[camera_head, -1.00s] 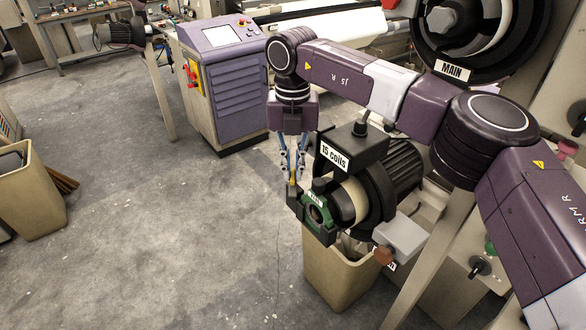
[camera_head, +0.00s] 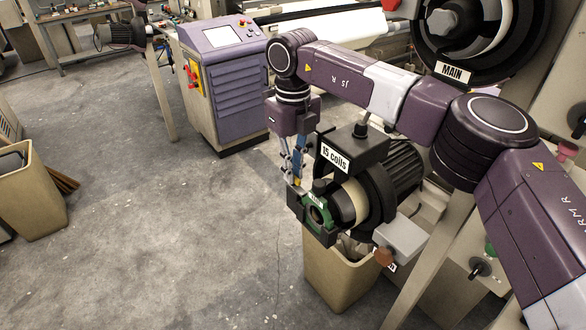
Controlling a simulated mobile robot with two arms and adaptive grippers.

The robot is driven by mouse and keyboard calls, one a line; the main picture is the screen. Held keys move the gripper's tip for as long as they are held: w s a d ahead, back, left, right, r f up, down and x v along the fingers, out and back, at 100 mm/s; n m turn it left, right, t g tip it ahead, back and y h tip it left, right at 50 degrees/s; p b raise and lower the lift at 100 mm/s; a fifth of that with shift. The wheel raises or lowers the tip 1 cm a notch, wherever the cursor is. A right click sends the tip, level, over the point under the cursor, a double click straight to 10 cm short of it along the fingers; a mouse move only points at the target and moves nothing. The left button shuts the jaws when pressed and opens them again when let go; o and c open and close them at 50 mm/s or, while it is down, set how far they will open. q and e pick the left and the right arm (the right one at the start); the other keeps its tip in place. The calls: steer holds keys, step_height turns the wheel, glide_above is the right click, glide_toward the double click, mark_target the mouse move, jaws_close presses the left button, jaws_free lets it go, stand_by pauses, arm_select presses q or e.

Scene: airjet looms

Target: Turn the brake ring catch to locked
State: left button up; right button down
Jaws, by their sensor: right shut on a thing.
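The brake ring (camera_head: 313,212) is a green ring at the front of the feeder unit labelled "15 Coils" (camera_head: 334,158). Its catch is small and lies at the ring's upper left, mostly hidden by my fingertips. My right gripper (camera_head: 295,181) reaches down from above, left of the label, with its tips at the upper left of the ring. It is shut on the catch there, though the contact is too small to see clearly. My left gripper is not in view.
A beige bin (camera_head: 335,275) stands under the feeder. A grey box with a brown knob (camera_head: 384,256) sticks out at its right. A purple control cabinet (camera_head: 226,85) stands behind. Another bin (camera_head: 30,200) is at the left. The floor between is clear.

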steer(key=shift+r, duration=0.15)
steer(key=c, duration=2.1)
jaws_free()
step_height(320, 180, up, 12)
steer(key=shift+f, duration=0.1)
steer(key=shift+s, duration=0.1)
